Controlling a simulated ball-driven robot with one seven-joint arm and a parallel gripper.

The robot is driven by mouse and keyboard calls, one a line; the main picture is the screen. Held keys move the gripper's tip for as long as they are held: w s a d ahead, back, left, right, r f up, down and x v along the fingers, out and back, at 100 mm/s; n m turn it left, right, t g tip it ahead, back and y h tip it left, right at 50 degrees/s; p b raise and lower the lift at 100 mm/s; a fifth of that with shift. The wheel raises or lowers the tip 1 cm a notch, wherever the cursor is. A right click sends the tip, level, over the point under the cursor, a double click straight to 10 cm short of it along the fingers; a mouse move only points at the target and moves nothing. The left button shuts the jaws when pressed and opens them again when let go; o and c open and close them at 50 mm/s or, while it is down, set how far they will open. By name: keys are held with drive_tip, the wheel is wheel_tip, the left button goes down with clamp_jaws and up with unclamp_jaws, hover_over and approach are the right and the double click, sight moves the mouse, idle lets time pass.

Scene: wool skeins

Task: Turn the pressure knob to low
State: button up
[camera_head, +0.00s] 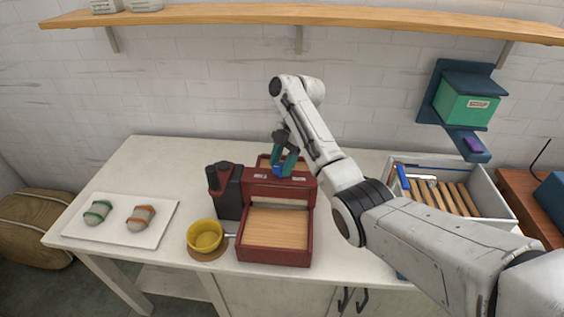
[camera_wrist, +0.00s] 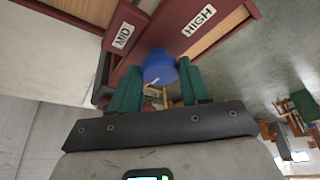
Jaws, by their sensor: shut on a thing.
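The blue pressure knob (camera_wrist: 158,66) is on a dark red machine (camera_head: 275,255) with wooden panels. My gripper (camera_wrist: 159,88) has its two green fingers on either side of the knob and is shut on it. In the head view my gripper (camera_head: 285,163) reaches down to the top of the machine, and the knob (camera_head: 278,171) shows only in part. In the wrist view a MID label (camera_wrist: 123,35) is left of the knob and a HIGH label (camera_wrist: 199,20) is to its upper right. I see no LOW label. I cannot tell the knob's setting.
A black unit (camera_head: 226,190) stands left of the machine, with a yellow cup (camera_head: 205,236) in front. A white board (camera_head: 110,236) with two banded skeins is at the left. A tray (camera_head: 498,200) of wooden rods is at the right. A shelf (camera_head: 210,14) runs above.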

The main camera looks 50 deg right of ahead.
sight(281, 166)
drive_tip(key=o, duration=1)
drive_tip(key=shift+o, duration=0.2)
drive_tip(key=shift+v, duration=1.5)
drive_tip(key=v, duration=0.7)
drive_tip(key=shift+r, duration=0.4)
drive_tip(key=shift+d, duration=0.1)
